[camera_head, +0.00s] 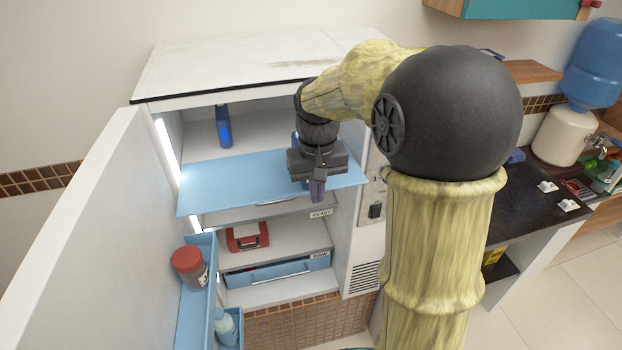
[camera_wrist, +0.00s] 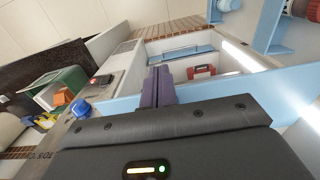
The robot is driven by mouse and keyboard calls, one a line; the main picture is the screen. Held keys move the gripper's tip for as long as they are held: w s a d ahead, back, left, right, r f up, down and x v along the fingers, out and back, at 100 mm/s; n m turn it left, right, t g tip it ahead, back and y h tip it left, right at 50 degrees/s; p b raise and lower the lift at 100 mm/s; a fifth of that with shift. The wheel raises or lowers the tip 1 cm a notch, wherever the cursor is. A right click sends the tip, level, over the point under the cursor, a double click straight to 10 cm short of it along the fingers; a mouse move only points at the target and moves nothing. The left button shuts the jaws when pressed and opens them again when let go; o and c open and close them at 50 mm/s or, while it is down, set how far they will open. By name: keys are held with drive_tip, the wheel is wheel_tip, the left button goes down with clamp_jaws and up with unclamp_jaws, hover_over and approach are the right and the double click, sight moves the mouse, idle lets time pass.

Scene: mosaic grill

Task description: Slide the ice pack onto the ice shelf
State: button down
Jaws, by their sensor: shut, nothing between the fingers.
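My gripper (camera_head: 317,190) is shut and empty, its purple fingers pointing down at the front edge of the light blue shelf in the open fridge. This pale blue shelf (camera_head: 225,182) juts forward from the upper compartment; I cannot tell whether it is the ice shelf. A dark blue upright block (camera_head: 223,127), perhaps the ice pack, stands at the back left. Another blue item (camera_head: 295,142) is mostly hidden behind my gripper. In the wrist view the shut fingers (camera_wrist: 159,86) show with the pale blue shelf (camera_wrist: 225,88) around them.
The open fridge door (camera_head: 85,225) at left holds a red-lidded jar (camera_head: 188,266) and a bottle. Below the shelf are a red case (camera_head: 247,236) and a blue drawer (camera_head: 275,272). A dark counter (camera_head: 530,205) lies at right.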

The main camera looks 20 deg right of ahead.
drive_tip(key=shift+w+f+p, duration=0.3)
drive_tip(key=shift+w+p, duration=0.3)
drive_tip(key=shift+w, duration=0.4)
drive_tip(key=shift+w+f+p, duration=0.25)
drive_tip(key=shift+w+p, duration=0.3)
drive_tip(key=shift+w, duration=0.45)
drive_tip(key=shift+w, duration=0.1)
